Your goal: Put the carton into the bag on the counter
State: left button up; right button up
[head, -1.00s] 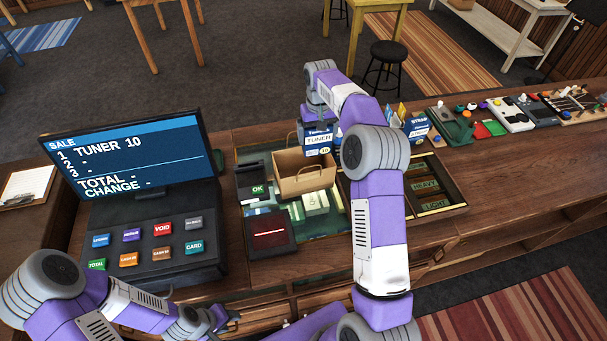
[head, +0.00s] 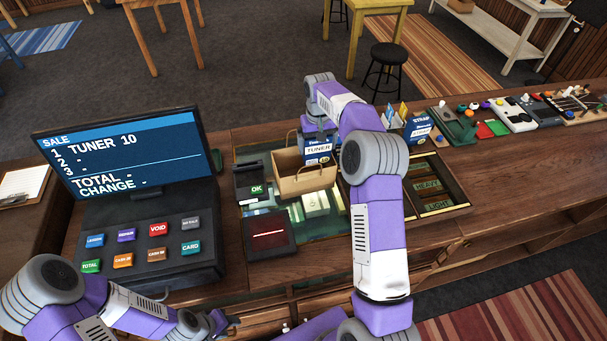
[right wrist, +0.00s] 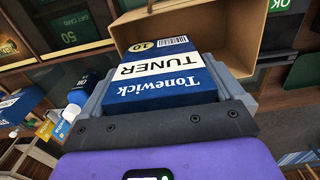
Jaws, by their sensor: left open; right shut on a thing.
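The open brown paper bag (head: 304,182) stands upright on the counter (head: 510,150) and also shows in the right wrist view (right wrist: 228,37). My left gripper (head: 222,322) is open and empty, low in the head view, in front of the register and well away from the bag.
A register with a screen (head: 128,153) stands left of the bag. A card reader (head: 250,184) and a dark scanner box (head: 269,236) sit close by. A STRAP box (head: 419,128) and several pedals stand to the right. A sunken tray (head: 428,185) lies right of my right arm.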

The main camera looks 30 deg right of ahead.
aim_at(317, 154)
jog(key=shift+f+b, duration=0.9)
jog(key=shift+f, duration=0.85)
jog(key=shift+s+a+f+b, duration=0.2)
jog(key=shift+s+f+b, duration=0.1)
jog(key=shift+f, duration=0.4)
jog(key=o, duration=0.8)
jog(key=shift+c, duration=0.2)
jog(key=shift+d+r, duration=0.1)
jog(key=shift+r, duration=0.35)
notch_tip(317, 154, up, 7)
jog(key=shift+w+r, duration=0.1)
jog(key=shift+r, duration=0.1)
jog(key=shift+w+d+r+p, duration=0.1)
jog(key=shift+r+p, duration=0.2)
jog(key=shift+r, duration=0.05)
